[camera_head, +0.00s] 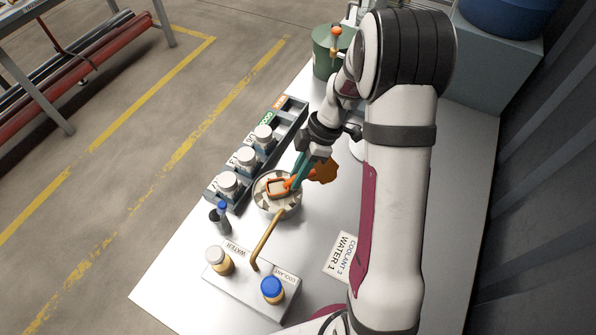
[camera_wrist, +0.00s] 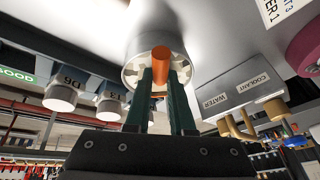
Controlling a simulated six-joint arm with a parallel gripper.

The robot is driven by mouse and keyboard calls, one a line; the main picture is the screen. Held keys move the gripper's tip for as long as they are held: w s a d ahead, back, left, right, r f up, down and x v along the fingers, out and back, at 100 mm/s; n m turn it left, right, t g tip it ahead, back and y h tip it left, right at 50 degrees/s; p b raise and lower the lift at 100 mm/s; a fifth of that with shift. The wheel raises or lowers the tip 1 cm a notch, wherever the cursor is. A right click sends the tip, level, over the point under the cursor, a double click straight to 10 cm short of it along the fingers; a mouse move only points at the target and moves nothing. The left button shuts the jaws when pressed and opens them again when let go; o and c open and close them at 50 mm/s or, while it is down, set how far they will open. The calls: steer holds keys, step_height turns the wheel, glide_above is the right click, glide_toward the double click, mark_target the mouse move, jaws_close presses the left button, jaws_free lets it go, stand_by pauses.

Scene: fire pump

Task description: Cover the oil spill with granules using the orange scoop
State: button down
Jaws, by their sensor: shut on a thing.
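My gripper (camera_head: 300,172) has teal fingers and is shut on the handle of the orange scoop (camera_head: 277,188). The scoop head is at the mouth of a round pale tub (camera_head: 262,206) that holds whitish granules. I cannot tell how much is in the scoop. The brown oil spill (camera_head: 325,173) lies on the white table just right of the gripper, partly hidden by it. In the wrist view, the gripper (camera_wrist: 161,75) grips the orange handle (camera_wrist: 161,58) in front of the tub (camera_wrist: 134,72); the scoop head is hidden there.
A grey rack (camera_head: 290,112) with several white-capped jars stands left of the tub. A green container (camera_head: 322,60) stands at the back. The table (camera_head: 185,262) is bare at front left.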

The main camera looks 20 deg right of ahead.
stand_by(0.4)
steer(key=shift+r, duration=3.5)
